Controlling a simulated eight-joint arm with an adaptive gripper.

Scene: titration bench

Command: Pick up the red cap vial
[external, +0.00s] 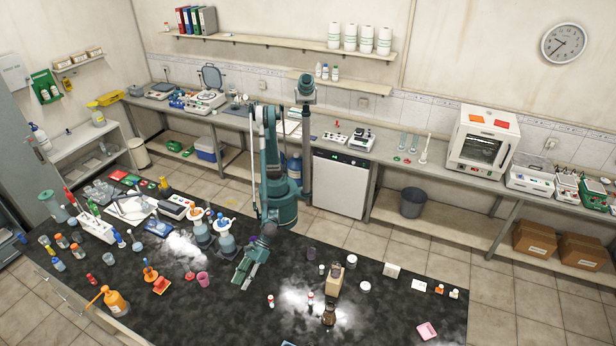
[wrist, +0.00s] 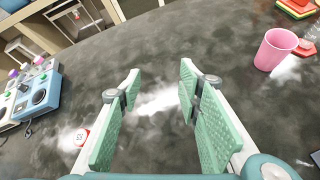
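My gripper (external: 247,274) is low over the dark bench. In the wrist view its two green-padded fingers (wrist: 158,82) are open, with only the dark, white-smudged bench top between them. A small white vial with a red cap (wrist: 80,137) shows in the wrist view just left of the left finger, outside the gap. In the external view, a red-capped vial (external: 270,300) stands to the right of my gripper, and another red-capped vial (external: 310,298) is further right. I cannot tell which of these the wrist view shows.
A pink cup (wrist: 275,49) stands right of the fingers; it also shows in the external view (external: 203,279). A blue device with knobs (wrist: 38,97) is at the left. A brown bottle (external: 328,315) and a tan block (external: 335,280) stand near the right-hand vial.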

